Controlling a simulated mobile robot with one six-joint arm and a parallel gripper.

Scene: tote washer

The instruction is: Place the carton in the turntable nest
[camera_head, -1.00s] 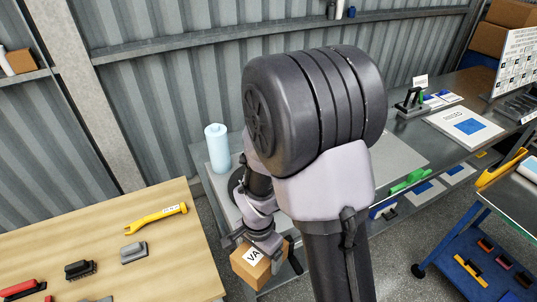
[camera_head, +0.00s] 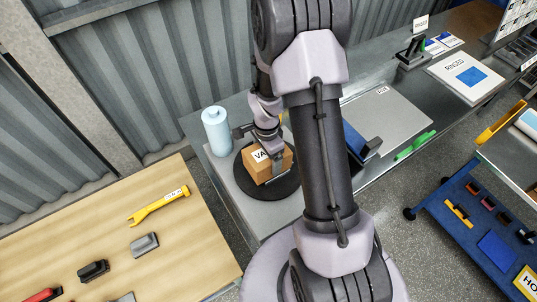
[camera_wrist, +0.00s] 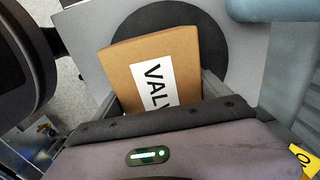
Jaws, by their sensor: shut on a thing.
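The carton (camera_head: 268,163) is a small brown box with a white label, partly legible as "VA" in the head view. My gripper (camera_head: 265,155) is shut on it and holds it over the dark round turntable (camera_head: 284,188). In the wrist view the carton (camera_wrist: 178,66) shows between the jaws, its label reading "VAL", with the dark disc (camera_wrist: 215,45) behind it. The carton overlaps the left part of the disc in that view. Whether the carton touches the disc cannot be told. The nest itself is hidden or not distinguishable.
A light blue cylinder (camera_head: 216,131) stands on the grey bench left of the turntable. A wooden table (camera_head: 170,240) with a yellow wrench-like tool (camera_head: 160,204) and brushes lies at lower left. A blue cart (camera_head: 475,225) stands at right. A grey plate (camera_head: 388,120) lies on the bench.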

